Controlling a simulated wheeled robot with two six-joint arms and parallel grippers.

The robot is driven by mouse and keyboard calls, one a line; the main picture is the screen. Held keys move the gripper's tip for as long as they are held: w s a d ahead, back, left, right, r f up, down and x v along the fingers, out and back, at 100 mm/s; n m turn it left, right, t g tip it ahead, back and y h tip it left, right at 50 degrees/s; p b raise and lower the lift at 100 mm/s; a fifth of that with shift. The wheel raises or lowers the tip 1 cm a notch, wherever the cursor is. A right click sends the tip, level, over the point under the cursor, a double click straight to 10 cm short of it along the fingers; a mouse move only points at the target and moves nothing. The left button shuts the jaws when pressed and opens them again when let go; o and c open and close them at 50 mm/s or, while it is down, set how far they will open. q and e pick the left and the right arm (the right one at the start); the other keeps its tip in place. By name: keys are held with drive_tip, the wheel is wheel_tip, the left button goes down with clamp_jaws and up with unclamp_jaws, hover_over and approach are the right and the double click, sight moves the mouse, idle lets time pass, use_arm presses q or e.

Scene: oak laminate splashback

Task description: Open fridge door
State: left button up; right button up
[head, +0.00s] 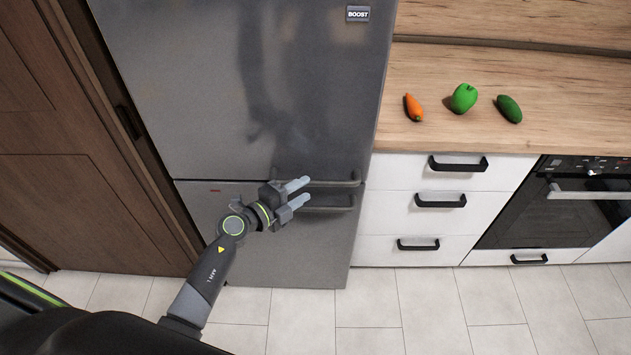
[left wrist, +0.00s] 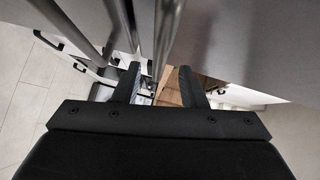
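The fridge is a grey steel unit with a large upper door (head: 240,90) and a smaller lower door (head: 290,255); both look closed in the head view. The upper door handle (head: 335,182) is a horizontal bar just above the seam, and the lower handle (head: 330,205) is just below it. My left gripper (head: 301,190) is at the left ends of these handles, fingers apart and pointing right. In the left wrist view, a metal bar (left wrist: 164,40) runs down toward the gap between the open fingers (left wrist: 158,85). I cannot tell whether they touch it. My right gripper is out of view.
Right of the fridge, a wooden counter (head: 450,75) holds a carrot (head: 413,107), a green pepper (head: 463,98) and a cucumber (head: 509,109). White drawers (head: 390,212) and an oven (head: 560,215) stand below. A brown wooden door (head: 85,200) is at left. The tiled floor (head: 370,310) in front is clear.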

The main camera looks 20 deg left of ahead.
sight(311, 185)
use_arm(q)
drive_tip(key=x, duration=0.5)
drive_tip(key=shift+w+d, duration=0.1)
drive_tip(key=shift+w, duration=0.05)
clamp_jaws()
